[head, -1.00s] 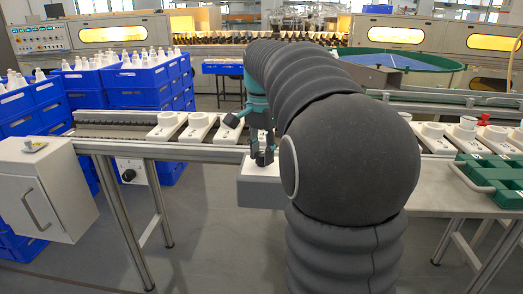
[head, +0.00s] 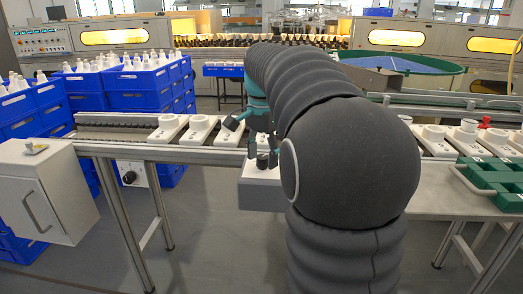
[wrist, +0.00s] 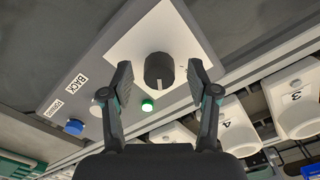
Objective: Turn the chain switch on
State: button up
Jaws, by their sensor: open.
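A dark round knob (wrist: 159,70) with a pale pointer line, which I take for the chain switch, sits on a white plate on a grey control box (wrist: 118,50). My gripper (wrist: 160,82) is open, with one finger on each side of the knob in the wrist view. I cannot tell whether the fingers touch it or how near they are in depth. In the head view my gripper (head: 264,160) is just above the pale box (head: 258,190) at the conveyor's front edge.
Numbered white holders (wrist: 235,126) line the conveyor behind the box. A green tray (head: 490,180) stands at right. Blue crates (head: 140,85) stand at left.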

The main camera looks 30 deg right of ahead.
aim_at(261, 158)
notch_tip(261, 158, up, 12)
dwell(0.6)
dwell(0.4)
jog(key=s+a+f+n+t, duration=0.2)
jog(key=s+a+f+n, duration=0.5)
jog(key=s+f, duration=0.3)
jog(key=s+a+f+n+t, duration=0.3)
jog(key=s+a+f+n, duration=0.4)
jog(key=s+f, duration=0.4)
jog(key=shift+a+f+t, duration=0.3)
jog(key=shift+a+f, duration=0.05)
jog(key=shift+a, duration=0.1)
dwell(0.7)
